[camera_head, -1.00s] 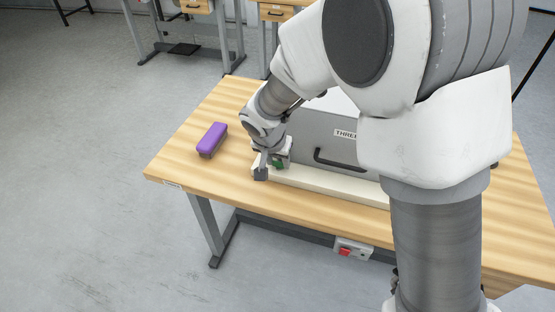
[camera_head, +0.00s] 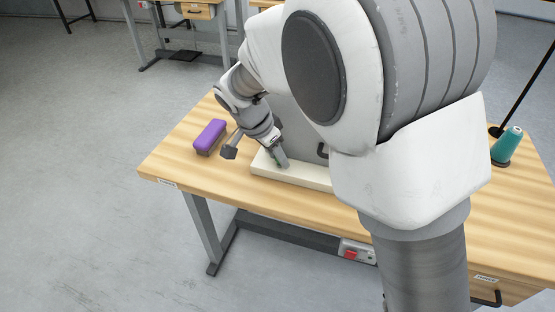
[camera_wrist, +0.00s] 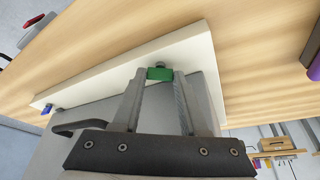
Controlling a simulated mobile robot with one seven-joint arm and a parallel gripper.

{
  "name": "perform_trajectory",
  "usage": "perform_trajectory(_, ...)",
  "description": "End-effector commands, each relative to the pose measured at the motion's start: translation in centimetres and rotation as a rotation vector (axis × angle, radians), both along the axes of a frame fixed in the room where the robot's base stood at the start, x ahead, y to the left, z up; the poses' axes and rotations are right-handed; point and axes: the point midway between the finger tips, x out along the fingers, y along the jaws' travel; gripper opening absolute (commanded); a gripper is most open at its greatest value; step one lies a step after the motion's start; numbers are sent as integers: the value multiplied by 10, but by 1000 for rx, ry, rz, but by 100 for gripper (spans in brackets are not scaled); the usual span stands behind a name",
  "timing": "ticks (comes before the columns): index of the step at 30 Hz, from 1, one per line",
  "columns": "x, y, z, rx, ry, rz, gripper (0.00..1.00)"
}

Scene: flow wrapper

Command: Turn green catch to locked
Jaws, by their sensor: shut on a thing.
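The green catch (camera_wrist: 160,74) sits near the end of the cream base strip of the grey machine, between my gripper's fingertips in the wrist view. My gripper (camera_wrist: 157,78) is shut on it. In the head view my gripper (camera_head: 280,160) is low over the left end of the cream base (camera_head: 300,173), and the catch is mostly hidden there by the fingers. A grey machine box (camera_head: 297,125) with a dark handle stands behind the base, largely hidden by my arm. I cannot tell whether the catch is in its locked position.
A purple-topped brush or block (camera_head: 209,136) lies on the wooden table (camera_head: 190,172) left of my gripper. A teal spool (camera_head: 507,145) stands at the right. A blue catch (camera_wrist: 46,109) is on the base's other end. The table's front-left is clear.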

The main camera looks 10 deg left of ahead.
Motion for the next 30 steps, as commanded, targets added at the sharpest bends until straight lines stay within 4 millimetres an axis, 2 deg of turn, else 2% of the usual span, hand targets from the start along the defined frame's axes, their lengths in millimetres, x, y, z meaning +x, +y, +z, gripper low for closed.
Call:
perform_trajectory(12,1,2,0,0,1,-208,0)
perform_trajectory(29,1,2,0,-1,2,-241,0)
perform_trajectory(30,1,2,0,-1,2,-241,46)
